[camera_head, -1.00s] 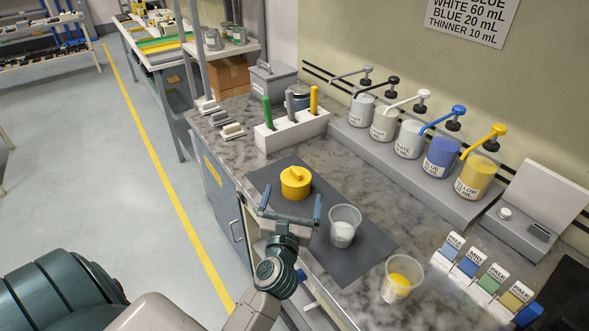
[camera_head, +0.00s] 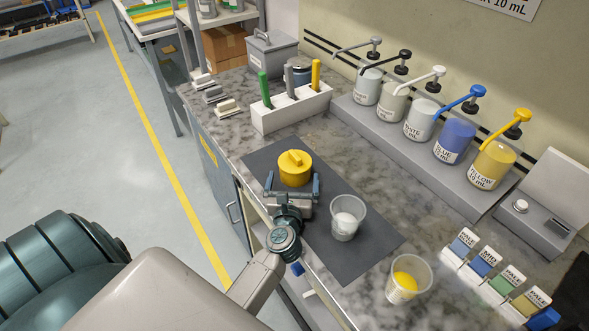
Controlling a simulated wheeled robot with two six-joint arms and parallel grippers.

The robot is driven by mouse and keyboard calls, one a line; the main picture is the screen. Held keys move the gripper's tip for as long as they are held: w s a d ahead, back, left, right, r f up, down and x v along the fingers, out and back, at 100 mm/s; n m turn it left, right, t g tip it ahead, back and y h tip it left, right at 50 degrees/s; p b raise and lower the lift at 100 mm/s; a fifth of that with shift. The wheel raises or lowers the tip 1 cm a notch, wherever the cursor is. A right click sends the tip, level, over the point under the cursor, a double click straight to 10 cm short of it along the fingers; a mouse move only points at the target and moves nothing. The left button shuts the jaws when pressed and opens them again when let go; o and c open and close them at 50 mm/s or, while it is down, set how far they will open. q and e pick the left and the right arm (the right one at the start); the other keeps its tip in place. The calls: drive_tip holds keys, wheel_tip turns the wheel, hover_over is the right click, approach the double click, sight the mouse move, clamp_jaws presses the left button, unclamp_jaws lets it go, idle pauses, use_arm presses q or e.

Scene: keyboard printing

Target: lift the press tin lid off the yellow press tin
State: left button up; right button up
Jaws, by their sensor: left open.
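The yellow press tin (camera_head: 295,177) stands upright on the dark mat (camera_head: 350,262). Its yellow lid (camera_head: 294,160), with a raised bar grip on top, sits on it. My left gripper (camera_head: 293,184) is open, low at the near side of the tin, with one finger to its left and one to its right. I cannot tell whether the fingers touch the tin. The gripper body hides the tin's lower front. My right gripper is not in view.
A clear cup with white contents (camera_head: 346,220) stands close to the right of my left gripper. A cup with yellow contents (camera_head: 404,281) is nearer the front. A white holder (camera_head: 290,112) with coloured handles stands behind the tin. Pump bottles (camera_head: 420,120) line the back.

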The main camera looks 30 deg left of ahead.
use_arm(q)
drive_tip(key=x, duration=0.3)
drive_tip(key=shift+w+a+p, duration=0.2)
drive_tip(key=shift+w+p, duration=0.15)
drive_tip(key=shift+w, duration=0.05)
drive_tip(key=shift+w+a, duration=0.1)
drive_tip(key=shift+w, duration=0.05)
drive_tip(key=c, duration=0.9)
drive_tip(key=o, duration=0.4)
drive_tip(key=c, duration=0.8)
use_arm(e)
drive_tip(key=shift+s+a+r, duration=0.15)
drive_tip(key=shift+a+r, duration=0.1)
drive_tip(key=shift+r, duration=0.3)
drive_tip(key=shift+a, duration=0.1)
